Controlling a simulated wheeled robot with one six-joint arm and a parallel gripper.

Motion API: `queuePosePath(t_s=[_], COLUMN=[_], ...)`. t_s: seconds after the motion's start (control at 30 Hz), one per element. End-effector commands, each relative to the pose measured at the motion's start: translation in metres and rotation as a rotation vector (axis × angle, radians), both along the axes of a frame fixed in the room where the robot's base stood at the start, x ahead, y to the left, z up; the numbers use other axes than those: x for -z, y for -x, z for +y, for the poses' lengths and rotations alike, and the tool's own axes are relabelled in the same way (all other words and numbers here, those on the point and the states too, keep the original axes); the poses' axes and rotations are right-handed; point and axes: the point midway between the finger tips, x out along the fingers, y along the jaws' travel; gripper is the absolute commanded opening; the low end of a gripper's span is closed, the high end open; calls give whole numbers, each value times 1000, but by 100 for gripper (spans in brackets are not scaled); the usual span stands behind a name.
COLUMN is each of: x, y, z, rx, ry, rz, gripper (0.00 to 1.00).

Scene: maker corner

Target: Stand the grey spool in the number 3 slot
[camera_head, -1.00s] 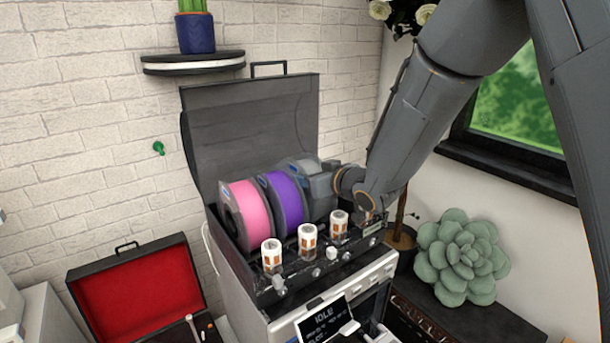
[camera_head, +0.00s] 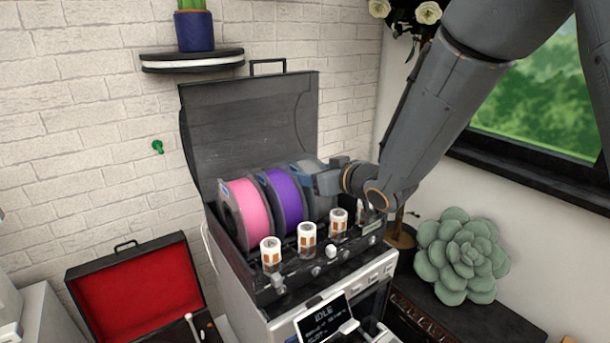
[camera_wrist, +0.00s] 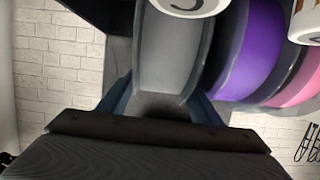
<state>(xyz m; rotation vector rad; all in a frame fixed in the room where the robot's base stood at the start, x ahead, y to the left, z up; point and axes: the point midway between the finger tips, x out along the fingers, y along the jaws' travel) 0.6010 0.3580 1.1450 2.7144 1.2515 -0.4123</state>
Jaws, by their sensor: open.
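The grey spool (camera_head: 320,205) stands upright in the open dry box, to the right of the purple spool. My gripper (camera_head: 314,173) is at its upper part and hides some of it. In the wrist view the grey spool (camera_wrist: 170,55) lies between the two blue-edged fingers (camera_wrist: 160,103). The fingers are apart; whether either touches the spool cannot be told. A white cap (camera_wrist: 192,4) in front of the spool bears a dark curved numeral, cut off by the frame edge, that looks like a 3. The slot itself is hidden under the spool.
The purple spool (camera_head: 286,200) and pink spool (camera_head: 247,212) stand close to the left. White-capped canisters (camera_head: 307,232) line the box front. The raised lid (camera_head: 250,125) stands behind. A red-lined case (camera_head: 140,290) is at lower left, a succulent (camera_head: 462,255) at right.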

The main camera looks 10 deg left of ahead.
Motion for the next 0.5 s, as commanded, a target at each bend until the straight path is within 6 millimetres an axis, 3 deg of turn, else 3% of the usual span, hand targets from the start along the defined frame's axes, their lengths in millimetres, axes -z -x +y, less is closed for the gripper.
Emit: queuePosePath(t_s=[0.3,0.5], x=[-16,-24], y=[34,50], z=[-43,-60], rx=[3,1], ry=[-1,-1], rz=[-2,-1], gripper=[59,59])
